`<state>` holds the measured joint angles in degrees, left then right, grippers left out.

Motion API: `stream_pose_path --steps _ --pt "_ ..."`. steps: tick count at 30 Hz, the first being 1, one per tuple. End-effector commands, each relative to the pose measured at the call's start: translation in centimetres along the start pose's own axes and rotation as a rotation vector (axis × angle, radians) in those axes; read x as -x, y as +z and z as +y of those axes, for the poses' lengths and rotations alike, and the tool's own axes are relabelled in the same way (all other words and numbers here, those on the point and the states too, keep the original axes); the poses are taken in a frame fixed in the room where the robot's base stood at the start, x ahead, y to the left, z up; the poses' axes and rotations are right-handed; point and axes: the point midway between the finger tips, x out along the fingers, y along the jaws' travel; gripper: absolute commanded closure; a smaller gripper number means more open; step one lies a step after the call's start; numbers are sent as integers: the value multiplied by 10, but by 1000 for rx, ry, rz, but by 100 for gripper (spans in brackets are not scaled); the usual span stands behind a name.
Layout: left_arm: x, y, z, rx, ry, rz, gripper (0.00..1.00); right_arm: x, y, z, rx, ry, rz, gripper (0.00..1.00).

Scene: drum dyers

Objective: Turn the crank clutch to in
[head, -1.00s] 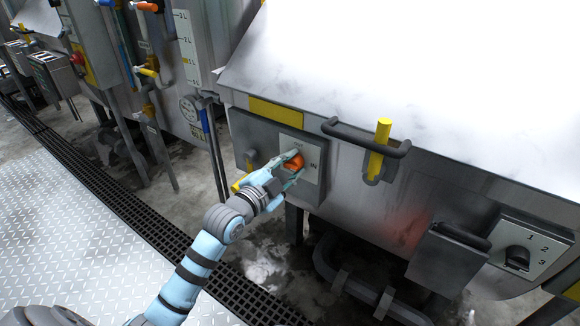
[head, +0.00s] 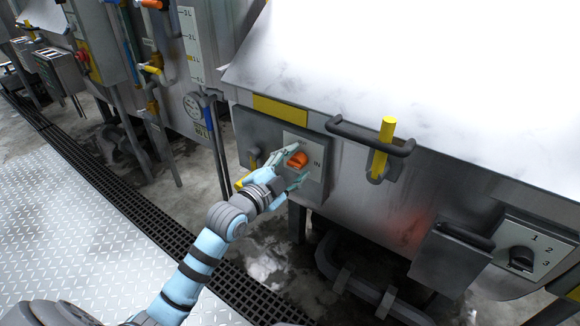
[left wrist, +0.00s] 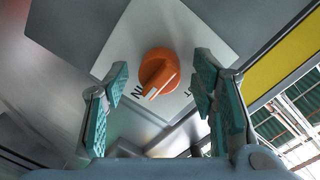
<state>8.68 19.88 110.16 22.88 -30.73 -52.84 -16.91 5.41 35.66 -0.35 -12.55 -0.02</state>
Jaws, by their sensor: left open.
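The crank clutch is an orange knob (head: 298,160) on a pale plate (head: 316,178) on a grey panel, with IN lettered at its right in the head view. In the left wrist view the knob (left wrist: 160,68) faces me. Its white pointer tip points between the two labels, nearer to IN. My left gripper (head: 291,166) is open in front of the knob. In the left wrist view its teal-padded fingers (left wrist: 160,98) stand apart on either side, with gaps between them and the knob. My right gripper is not in view.
A dark bar handle with a yellow lever (head: 380,150) sits right of the panel. A small grey lever (head: 254,158) is left of the knob. Farther right is a black selector (head: 522,258) marked 1, 2, 3. A floor grating (head: 130,210) runs below.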

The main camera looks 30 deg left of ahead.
Motion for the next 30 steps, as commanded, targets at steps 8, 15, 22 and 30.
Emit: stream_pose_path --steps 8,15,22,30 --pt "56 1 1 -9 4 -2 48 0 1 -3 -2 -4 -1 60" --pt "110 2 1 -9 3 -5 48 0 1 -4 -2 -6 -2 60" --pt "120 0 0 0 1 1 48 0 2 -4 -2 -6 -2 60" --pt "119 0 0 0 0 1 48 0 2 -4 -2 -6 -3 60"
